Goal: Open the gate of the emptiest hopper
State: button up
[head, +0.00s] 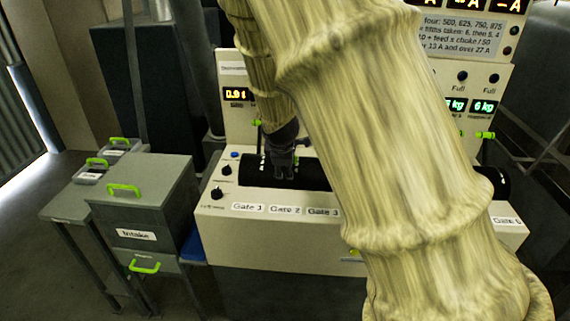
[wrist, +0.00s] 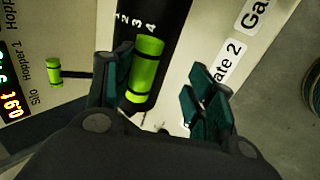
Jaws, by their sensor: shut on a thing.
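My gripper (head: 281,165) reaches down to the dark slotted strip of the machine, near the labels Gate 1 (head: 248,207) and Gate 2 (head: 285,210). In the wrist view, a bright green handle (wrist: 146,65) lies between the fingers of my gripper (wrist: 160,80), which is shut on it. Marks 1 to 4 run beside the handle, and the Gate 2 label (wrist: 216,68) is close by. A lit display at left reads about 0.9 t (head: 237,94). Two green displays at right (head: 484,107) show kg values, one reading 6. My arm hides the middle displays and gates.
A grey Intake box (head: 150,190) with green handles stands left of the machine. Grey bins (head: 97,168) stand behind it. Another green handle (wrist: 54,72) shows near the Silo and Hopper 1 labels. Knobs (head: 217,193) sit at the panel's left end.

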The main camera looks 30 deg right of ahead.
jog(key=shift+s, duration=0.15)
jog(key=v, duration=1.1)
jog(key=shift+r, duration=0.4)
jog(key=shift+s+a, duration=0.1)
